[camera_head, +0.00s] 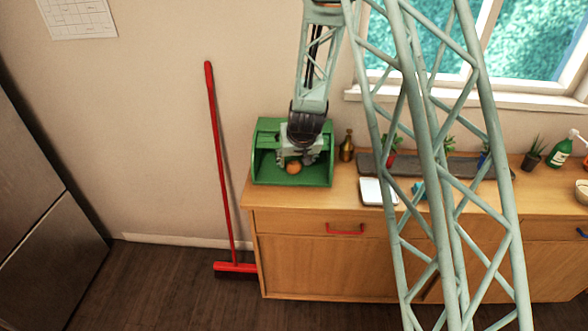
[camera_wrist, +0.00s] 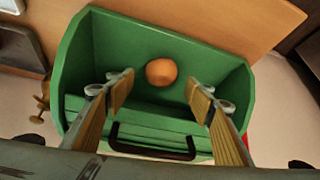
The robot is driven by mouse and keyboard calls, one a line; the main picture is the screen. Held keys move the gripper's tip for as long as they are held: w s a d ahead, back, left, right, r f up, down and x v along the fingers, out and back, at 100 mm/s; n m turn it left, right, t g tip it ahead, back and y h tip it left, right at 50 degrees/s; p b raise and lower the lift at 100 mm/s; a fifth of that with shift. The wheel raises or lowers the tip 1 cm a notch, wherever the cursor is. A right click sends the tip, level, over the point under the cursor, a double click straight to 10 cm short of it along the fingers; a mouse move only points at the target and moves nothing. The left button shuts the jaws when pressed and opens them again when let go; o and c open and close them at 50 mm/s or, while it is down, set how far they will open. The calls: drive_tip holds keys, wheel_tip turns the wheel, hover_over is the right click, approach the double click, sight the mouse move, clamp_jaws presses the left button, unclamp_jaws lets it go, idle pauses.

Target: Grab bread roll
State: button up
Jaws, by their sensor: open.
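The bread roll (camera_head: 293,167) is a small round orange-brown thing inside the green bread box (camera_head: 316,180). In the wrist view the roll (camera_wrist: 161,72) lies near the box's front wall, and the green box (camera_wrist: 82,62) has a dark handle on its lid side. My gripper (camera_wrist: 160,90) is open, with its two wood-coloured fingers apart and reaching into the box. The roll shows between and beyond the fingertips, with nothing held. In the head view my gripper (camera_head: 293,158) is at the box's opening, just above the roll, and partly hidden by my arm.
The box stands at the left end of a wooden counter (camera_head: 345,193). A brown bottle (camera_head: 347,147), a white square object (camera_head: 377,192) and potted plants (camera_head: 532,156) are to its right. A red broom (camera_head: 221,160) leans on the wall at left.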

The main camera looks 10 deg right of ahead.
sight(294, 163)
drive_tip(key=shift+x, duration=2.4)
drive_tip(key=shift+w, duration=0.1)
drive_tip(key=shift+c, duration=0.2)
drive_tip(key=c, duration=0.9)
